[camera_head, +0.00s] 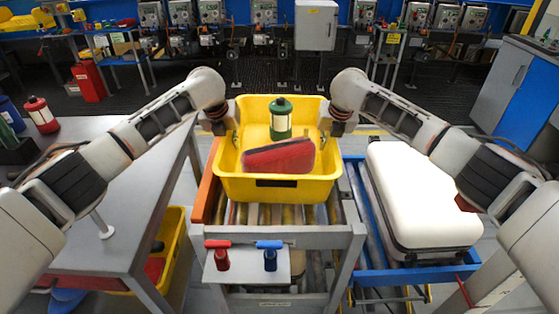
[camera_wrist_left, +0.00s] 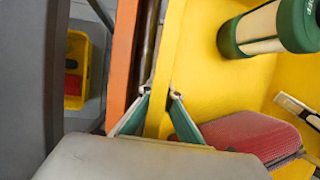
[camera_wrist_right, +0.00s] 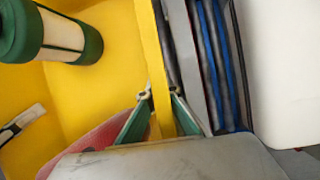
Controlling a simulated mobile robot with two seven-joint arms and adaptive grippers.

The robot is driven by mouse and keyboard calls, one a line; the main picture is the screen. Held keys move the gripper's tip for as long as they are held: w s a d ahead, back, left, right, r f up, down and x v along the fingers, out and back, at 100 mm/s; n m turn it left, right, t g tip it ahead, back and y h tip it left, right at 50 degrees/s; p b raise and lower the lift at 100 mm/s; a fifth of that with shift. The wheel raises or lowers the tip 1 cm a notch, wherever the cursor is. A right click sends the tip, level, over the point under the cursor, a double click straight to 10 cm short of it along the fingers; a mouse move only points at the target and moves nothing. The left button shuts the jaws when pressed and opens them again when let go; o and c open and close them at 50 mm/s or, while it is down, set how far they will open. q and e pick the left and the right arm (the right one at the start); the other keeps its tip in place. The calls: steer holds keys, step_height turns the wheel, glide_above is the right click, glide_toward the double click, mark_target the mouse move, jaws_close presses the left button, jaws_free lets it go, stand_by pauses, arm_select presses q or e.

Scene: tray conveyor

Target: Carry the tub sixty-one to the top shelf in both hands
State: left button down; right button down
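The yellow tub (camera_head: 232,187) is level over the roller conveyor in the middle of the head view. Whether it rests on the rollers I cannot tell. The dark label on its front is unreadable. It holds a green and white canister (camera_head: 281,118) and a red pouch (camera_head: 279,157). My left gripper (camera_wrist_left: 160,93) has its fingers on either side of the tub's left rim, closed on it. My right gripper (camera_wrist_right: 160,94) is closed the same way on the right rim. In the head view, the left gripper (camera_head: 220,124) and right gripper (camera_head: 335,124) stand opposite each other.
A grey table (camera_head: 130,215) stands left of the conveyor (camera_head: 290,238). A white case (camera_head: 420,200) lies on a blue-framed conveyor to the right. Red and blue handles (camera_head: 270,245) are at the front. Another yellow tub (camera_head: 172,245) sits low beneath the table.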

arm_select(q)
steer(key=c, duration=2.7)
jaws_free()
steer(key=shift+f, duration=0.15)
arm_select(e)
steer(key=c, duration=2.7)
jaws_free()
steer(key=shift+f, duration=0.15)
arm_select(q)
steer(key=o, duration=0.4)
arm_select(e)
steer(key=o, duration=0.4)
arm_select(q)
steer(key=v, duration=1.1)
steer(key=shift+s+a+r, duration=0.1)
steer(key=shift+s+r, duration=0.2)
steer(key=shift+r, duration=0.15)
arm_select(e)
steer(key=shift+s, duration=0.1)
steer(key=v, duration=1.2)
